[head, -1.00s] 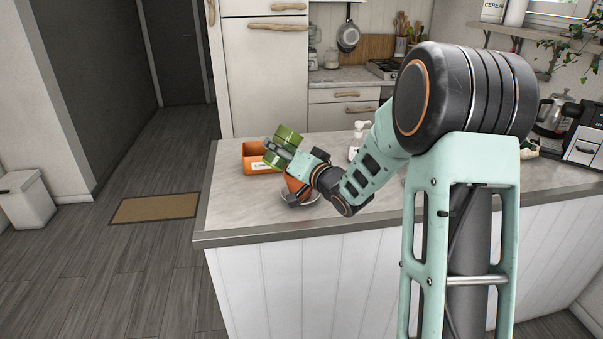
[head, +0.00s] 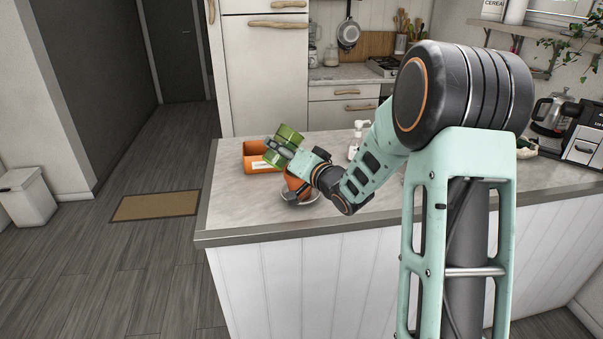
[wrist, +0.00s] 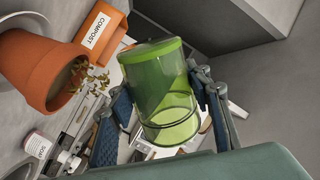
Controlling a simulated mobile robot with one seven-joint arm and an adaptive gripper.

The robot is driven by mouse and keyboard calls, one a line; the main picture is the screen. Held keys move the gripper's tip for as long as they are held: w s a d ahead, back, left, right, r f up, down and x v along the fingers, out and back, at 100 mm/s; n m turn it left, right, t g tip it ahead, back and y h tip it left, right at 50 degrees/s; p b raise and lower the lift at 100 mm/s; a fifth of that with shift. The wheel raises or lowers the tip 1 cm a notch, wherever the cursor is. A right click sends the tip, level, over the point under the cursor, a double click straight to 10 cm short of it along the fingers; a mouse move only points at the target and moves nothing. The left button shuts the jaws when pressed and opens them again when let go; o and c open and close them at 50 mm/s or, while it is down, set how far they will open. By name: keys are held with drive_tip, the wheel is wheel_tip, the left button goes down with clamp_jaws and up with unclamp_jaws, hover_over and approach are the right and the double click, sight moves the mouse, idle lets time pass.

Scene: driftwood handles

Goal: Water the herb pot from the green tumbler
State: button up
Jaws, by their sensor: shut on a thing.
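The green tumbler (head: 288,134) is see-through and held in the air, tilted well over onto its side. It also shows in the wrist view (wrist: 165,85) between the two finger pads. My gripper (wrist: 160,90) is shut on its sides. The orange terracotta herb pot (wrist: 38,72) stands beside the tumbler at the left of the wrist view, with small leafy sprigs at its mouth. In the head view the pot (head: 293,182) is mostly hidden behind my gripper, just below the tumbler. I cannot see any water stream.
An orange box labelled COMPOST (wrist: 100,32) stands just behind the pot on the counter (head: 235,215). A white pump bottle (head: 357,140) stands farther right. The counter's left front is clear.

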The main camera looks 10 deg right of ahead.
drive_tip(key=shift+r+p, duration=0.25)
drive_tip(key=shift+p, duration=0.2)
drive_tip(key=shift+f+m+p, duration=0.55)
drive_tip(key=shift+f+m, duration=0.45)
idle(1.7)
drive_tip(key=shift+f+m+g+p, duration=0.25)
drive_tip(key=shift+m+g+p, duration=0.05)
drive_tip(key=shift+m+p, duration=0.45)
idle(2.3)
drive_tip(key=shift+r+m+p, duration=0.15)
drive_tip(key=shift+m+p, duration=0.1)
drive_tip(key=shift+p, duration=0.25)
idle(0.6)
